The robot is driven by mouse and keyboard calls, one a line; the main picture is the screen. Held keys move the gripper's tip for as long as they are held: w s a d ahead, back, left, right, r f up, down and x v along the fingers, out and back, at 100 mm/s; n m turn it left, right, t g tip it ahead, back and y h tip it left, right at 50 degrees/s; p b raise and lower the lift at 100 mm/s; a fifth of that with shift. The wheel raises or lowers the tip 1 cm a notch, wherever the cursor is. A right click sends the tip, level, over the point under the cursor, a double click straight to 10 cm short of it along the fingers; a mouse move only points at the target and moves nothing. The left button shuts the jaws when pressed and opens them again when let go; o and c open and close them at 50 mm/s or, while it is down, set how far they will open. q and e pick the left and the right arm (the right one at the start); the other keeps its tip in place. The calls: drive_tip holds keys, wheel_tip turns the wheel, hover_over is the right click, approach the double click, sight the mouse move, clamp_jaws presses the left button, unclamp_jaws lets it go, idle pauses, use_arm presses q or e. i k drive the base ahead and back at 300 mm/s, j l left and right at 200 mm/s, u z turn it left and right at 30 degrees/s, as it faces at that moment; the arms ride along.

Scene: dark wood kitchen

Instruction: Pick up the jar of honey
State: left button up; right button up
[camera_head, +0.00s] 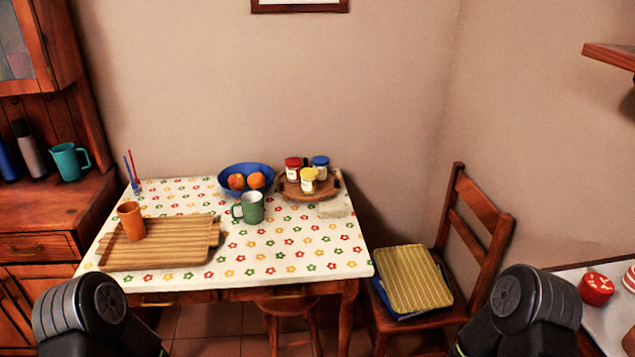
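Three small jars stand together on a round wooden tray (327,190) at the back right of the table. One has a yellow lid (308,180) and stands in front. One has a red lid (293,169) and stands at the left, and one has a blue lid (320,165) at the right. Their labels are too small to read, so I cannot tell for sure which jar is honey. Only the dark upper joints of my two arms show at the bottom corners. Neither gripper is in view.
The table with a flowered cloth (290,262) also holds a blue fruit bowl (233,179), a green mug (252,208), a wooden board (165,248) and an orange cup (131,221). A chair (478,205) stands to its right. The cloth's front right is clear.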

sight(308, 176)
drive_tip(key=i+j, duration=0.2)
drive_tip(key=j, duration=0.15)
drive_tip(key=i+j, duration=0.15)
drive_tip(key=j, duration=0.15)
drive_tip(key=i+j, duration=0.2)
drive_tip(key=j, duration=0.15)
drive_tip(key=z, duration=0.95)
